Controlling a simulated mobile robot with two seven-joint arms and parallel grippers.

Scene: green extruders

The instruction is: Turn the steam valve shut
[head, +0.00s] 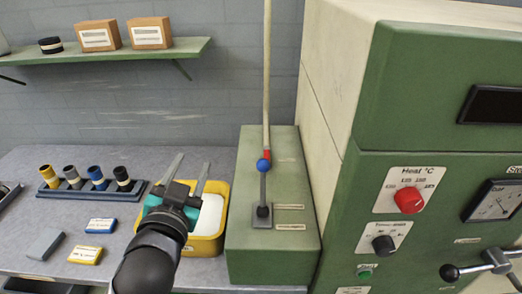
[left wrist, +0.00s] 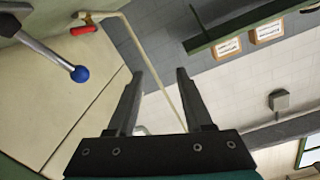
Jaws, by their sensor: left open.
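A pale pipe (head: 267,75) runs down to the green box (head: 270,240). A red handle (head: 267,154) sits on it low down; it looks like the steam valve, and its exact angle is hard to tell. The red handle also shows in the left wrist view (left wrist: 83,29), on the pipe at upper left. A grey lever with a blue ball (head: 263,165) stands just in front of it and partly hides it. My left gripper (head: 192,160) is open and empty, left of the green box and over the yellow tray. Its open fingers show in the left wrist view (left wrist: 160,75). My right gripper is out of view.
The yellow tray (head: 223,225) is below my left gripper. A rack (head: 75,192) of several cups stands left. A shelf (head: 110,60) with boxes hangs behind. The green machine (head: 425,220) with a red knob (head: 408,200) and a black-balled handle (head: 451,272) fills the right.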

